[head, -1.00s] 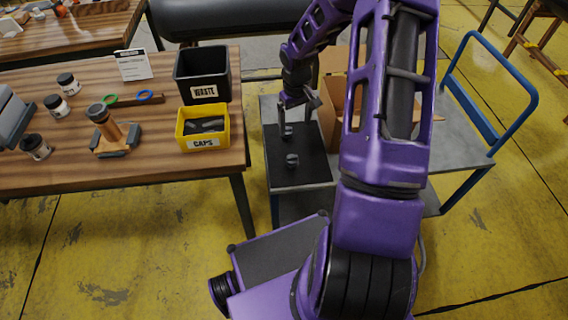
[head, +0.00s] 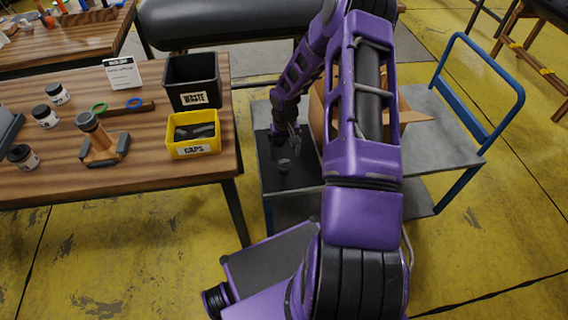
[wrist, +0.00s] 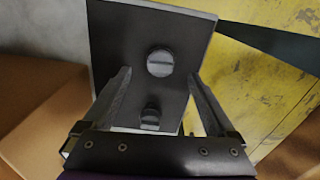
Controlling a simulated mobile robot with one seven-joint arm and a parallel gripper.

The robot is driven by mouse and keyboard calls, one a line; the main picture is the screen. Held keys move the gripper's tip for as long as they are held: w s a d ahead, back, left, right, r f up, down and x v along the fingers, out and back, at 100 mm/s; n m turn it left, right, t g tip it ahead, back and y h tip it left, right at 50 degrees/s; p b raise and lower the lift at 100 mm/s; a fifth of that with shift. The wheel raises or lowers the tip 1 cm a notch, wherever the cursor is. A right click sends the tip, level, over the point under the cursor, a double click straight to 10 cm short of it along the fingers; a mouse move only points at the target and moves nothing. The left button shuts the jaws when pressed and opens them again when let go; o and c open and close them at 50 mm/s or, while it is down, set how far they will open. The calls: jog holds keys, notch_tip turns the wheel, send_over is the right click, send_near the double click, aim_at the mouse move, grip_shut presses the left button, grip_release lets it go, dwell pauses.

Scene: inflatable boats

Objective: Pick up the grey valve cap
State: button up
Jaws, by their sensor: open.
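In the head view this second cap is hidden by my gripper (head: 290,133). My gripper's fingers (wrist: 158,78) are spread and hold nothing. They point down over the mat.
The mat lies on a grey cart with a blue handle (head: 500,75). An open cardboard box (head: 398,105) stands right of the mat. On the wooden table at left are a yellow CAPS bin (head: 193,150) and a black WASTE bin (head: 193,98).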

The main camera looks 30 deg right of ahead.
aim_at(284, 161)
jog(key=shift+w+f, duration=0.15)
jog(key=shift+f, duration=1.2)
jog(key=shift+w+f, duration=0.1)
jog(key=shift+f, duration=1.2)
jog(key=c, duration=1.4)
